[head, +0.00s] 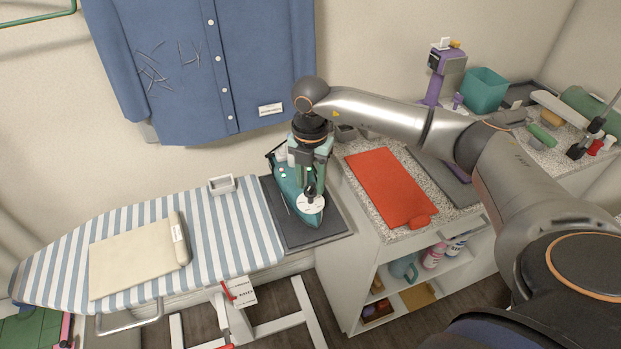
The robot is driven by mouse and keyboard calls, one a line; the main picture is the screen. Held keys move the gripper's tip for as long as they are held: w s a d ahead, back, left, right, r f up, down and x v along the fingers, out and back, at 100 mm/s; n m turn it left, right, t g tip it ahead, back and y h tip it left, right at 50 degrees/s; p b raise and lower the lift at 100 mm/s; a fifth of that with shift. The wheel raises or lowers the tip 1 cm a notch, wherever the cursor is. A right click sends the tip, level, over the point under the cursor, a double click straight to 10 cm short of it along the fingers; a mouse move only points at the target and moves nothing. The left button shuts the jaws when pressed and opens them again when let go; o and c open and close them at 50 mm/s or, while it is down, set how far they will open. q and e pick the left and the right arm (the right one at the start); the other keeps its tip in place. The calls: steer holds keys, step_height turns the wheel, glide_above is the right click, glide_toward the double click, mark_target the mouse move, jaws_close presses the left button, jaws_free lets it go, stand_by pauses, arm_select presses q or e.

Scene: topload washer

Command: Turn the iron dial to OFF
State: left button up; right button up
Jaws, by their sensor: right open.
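A teal iron (286,190) stands on a dark rest pad (322,232) at the right end of the striped ironing board. A round white dial (311,206) with a dark knob sits on top of the iron. My right gripper (311,186) points down from above, directly over the dial, with its fingertips at or beside the dark knob. It is open; whether the fingers touch the knob cannot be told. The gripper hides the iron's handle and part of the dial. The dial's markings are too small to read. My left gripper is not in view.
A folded cream cloth (130,255) lies on the striped ironing board (240,225), with a small white tray (222,184) at its back edge. A blue shirt (205,65) hangs on the wall behind.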

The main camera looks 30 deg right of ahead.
jaws_close()
stand_by(0.3)
stand_by(0.3)
